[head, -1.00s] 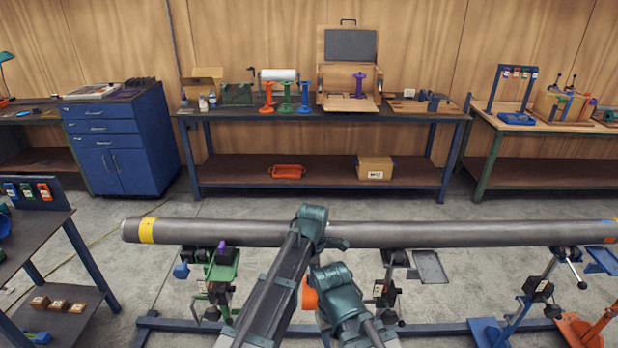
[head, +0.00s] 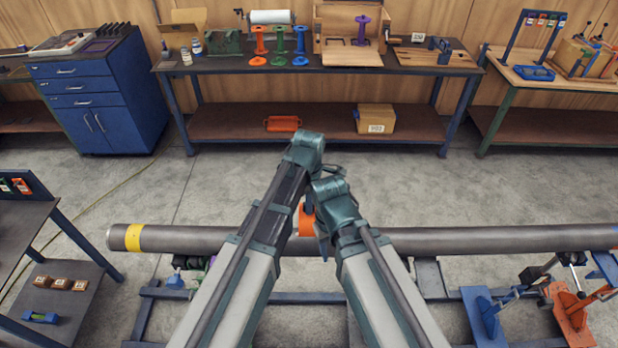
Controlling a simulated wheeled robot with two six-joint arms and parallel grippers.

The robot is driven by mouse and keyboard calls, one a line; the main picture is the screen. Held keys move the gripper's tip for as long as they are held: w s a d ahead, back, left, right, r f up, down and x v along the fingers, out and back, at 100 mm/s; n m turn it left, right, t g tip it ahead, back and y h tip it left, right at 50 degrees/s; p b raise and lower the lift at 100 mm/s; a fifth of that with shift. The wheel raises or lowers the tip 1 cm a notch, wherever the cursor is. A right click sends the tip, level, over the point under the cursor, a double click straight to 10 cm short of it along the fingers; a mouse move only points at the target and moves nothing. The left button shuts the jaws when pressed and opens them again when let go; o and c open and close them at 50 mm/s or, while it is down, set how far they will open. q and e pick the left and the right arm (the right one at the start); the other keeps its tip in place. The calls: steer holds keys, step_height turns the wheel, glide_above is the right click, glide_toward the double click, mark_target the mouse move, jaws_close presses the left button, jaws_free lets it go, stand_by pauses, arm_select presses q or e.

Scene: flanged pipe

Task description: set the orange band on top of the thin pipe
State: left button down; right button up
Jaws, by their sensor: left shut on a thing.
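The thin pipe (head: 480,240) is a long grey tube lying level across the view, with a yellow ring (head: 134,237) near its left end. The orange band (head: 306,220) shows only as a small orange patch between my two arms, level with the pipe's upper edge in the picture. My left gripper (head: 316,228) is shut on it; its fingers are mostly hidden by my arms. I cannot tell whether the band touches the pipe. My right arm reaches in beside the left, and its jaws are hidden behind its wrist.
Blue and orange stands (head: 487,312) are at the lower right. A dark side table (head: 30,235) stands at the left. A workbench (head: 225,68) with spools and boxes runs along the back wall. The floor between bench and pipe is clear.

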arm_select(q)
steer(key=shift+w+r, duration=0.2)
steer(key=shift+r, duration=0.05)
steer(key=shift+s, duration=0.1)
steer(key=shift+s, duration=0.1)
steer(key=shift+f+b, duration=0.65)
step_height(320, 180, down, 11)
steer(key=b, duration=1.1)
steer(key=shift+f+b, duration=0.45)
steer(key=shift+r, duration=0.1)
stand_by(0.3)
stand_by(0.4)
steer(key=c, duration=0.7)
jaws_free()
steer(key=shift+c, duration=0.2)
